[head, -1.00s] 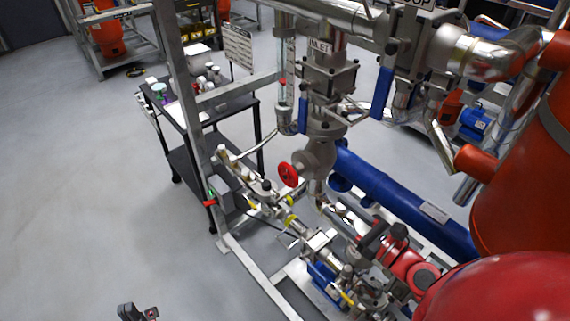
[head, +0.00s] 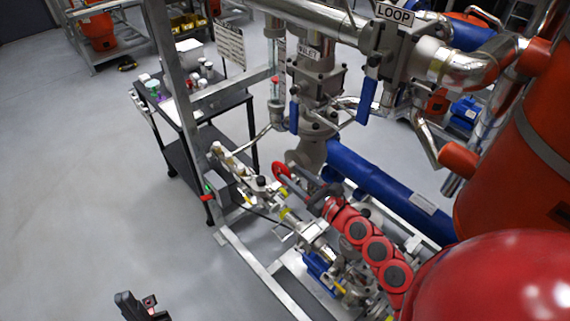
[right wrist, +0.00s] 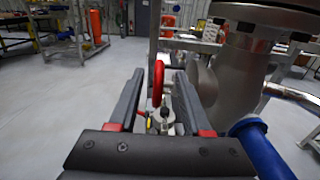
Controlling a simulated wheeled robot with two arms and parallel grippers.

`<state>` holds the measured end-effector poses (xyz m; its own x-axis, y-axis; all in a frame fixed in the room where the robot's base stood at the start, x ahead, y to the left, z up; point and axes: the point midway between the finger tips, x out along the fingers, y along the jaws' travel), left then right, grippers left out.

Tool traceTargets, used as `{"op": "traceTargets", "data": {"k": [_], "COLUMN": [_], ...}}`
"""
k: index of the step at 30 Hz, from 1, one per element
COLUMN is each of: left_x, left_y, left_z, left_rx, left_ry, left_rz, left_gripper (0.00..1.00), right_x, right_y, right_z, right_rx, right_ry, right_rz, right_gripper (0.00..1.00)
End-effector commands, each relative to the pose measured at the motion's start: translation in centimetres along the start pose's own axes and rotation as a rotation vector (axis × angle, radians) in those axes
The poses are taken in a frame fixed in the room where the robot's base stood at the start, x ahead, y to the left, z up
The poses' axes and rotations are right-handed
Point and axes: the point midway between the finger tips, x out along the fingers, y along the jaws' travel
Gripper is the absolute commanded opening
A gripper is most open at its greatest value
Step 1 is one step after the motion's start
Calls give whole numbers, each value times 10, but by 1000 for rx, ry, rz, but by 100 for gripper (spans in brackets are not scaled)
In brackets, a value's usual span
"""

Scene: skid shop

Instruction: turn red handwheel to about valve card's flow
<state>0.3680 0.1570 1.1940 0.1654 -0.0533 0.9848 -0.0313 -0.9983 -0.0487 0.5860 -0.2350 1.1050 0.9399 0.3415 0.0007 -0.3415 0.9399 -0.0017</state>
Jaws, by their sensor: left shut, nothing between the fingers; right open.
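The red handwheel (head: 277,169) is on the pipework below the INLET valve body in the head view, partly covered by my right gripper (head: 296,183). In the right wrist view the handwheel (right wrist: 158,84) appears edge-on, upright, between the lines of my two open fingers (right wrist: 159,90); I cannot tell whether they touch it. A white printed card (head: 230,45) hangs by the frame post; its text is too small to read. A clear flow tube (head: 276,62) with a red mark stands beside the inlet. My left gripper (head: 140,307) is shut and empty at the bottom left.
A dark cart (head: 222,103) with small jars stands behind the metal frame (head: 165,65). Blue-handled valves (head: 366,101), a thick blue pipe (head: 385,188) and yellow-handled small valves crowd the handwheel. Open grey floor (head: 75,190) lies to the left.

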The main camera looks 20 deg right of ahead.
Motion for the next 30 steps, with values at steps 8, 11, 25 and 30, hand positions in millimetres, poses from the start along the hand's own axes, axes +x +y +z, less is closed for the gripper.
{"op": "traceTargets", "data": {"k": [8, 11, 25, 30], "left_x": [17, 18, 17, 18], "left_y": [-1, -1, -1, -1], "left_z": [-3, -3, -3, -3], "left_rx": [0, 0, 0, 0], "left_ry": [0, 0, 0, 0], "left_rz": [0, 0, 0, 0], "left_gripper": [0, 0, 0, 0], "right_x": [33, 38, 40, 40], "right_y": [1, 1, 0, 0], "right_z": [2, 0, -1, -1], "right_rx": [2, 2, 2, 2], "right_ry": [0, 1, 2, 2], "right_rz": [1, 0, -1, -1], "right_gripper": [49, 49, 18, 0]}}
